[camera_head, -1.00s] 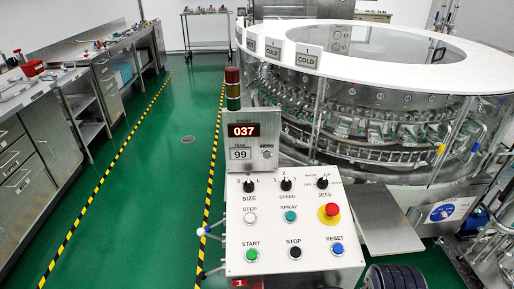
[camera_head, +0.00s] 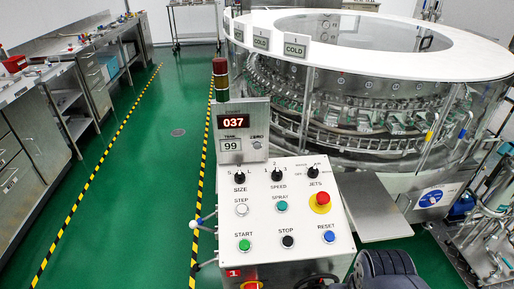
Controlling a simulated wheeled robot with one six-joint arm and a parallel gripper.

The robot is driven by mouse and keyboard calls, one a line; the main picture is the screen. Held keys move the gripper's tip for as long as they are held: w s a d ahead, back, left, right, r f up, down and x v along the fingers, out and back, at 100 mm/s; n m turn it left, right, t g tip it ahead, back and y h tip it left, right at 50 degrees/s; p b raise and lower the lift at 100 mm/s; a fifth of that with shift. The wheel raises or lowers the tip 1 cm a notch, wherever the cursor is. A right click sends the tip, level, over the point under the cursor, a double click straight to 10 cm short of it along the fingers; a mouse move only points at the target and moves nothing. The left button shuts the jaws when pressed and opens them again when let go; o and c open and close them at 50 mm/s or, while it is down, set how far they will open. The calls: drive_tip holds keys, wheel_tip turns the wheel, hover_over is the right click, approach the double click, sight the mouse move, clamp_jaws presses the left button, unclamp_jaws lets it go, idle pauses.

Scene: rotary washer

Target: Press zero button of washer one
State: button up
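The washer's control panel (camera_head: 260,215) stands in front of me, with a red label marked 1 (camera_head: 233,273) on its front. Above the sloped panel is an upright display box (camera_head: 242,158). Its red counter (camera_head: 233,121) reads 037, and the tank display (camera_head: 230,145) below reads 99. The small round zero button (camera_head: 257,144) sits right of the tank display, with its label just above it. Nothing covers it. My gripper's fingers do not show in this view. A dark ribbed part at the bottom right seems to be my own arm.
The glass-walled rotary washer (camera_head: 350,90) fills the right behind the panel. A metal shelf (camera_head: 375,222) juts out right of the panel. A red emergency button (camera_head: 320,201) sits on the panel's right. Green floor (camera_head: 150,180) is open at left, before steel counters (camera_head: 30,180).

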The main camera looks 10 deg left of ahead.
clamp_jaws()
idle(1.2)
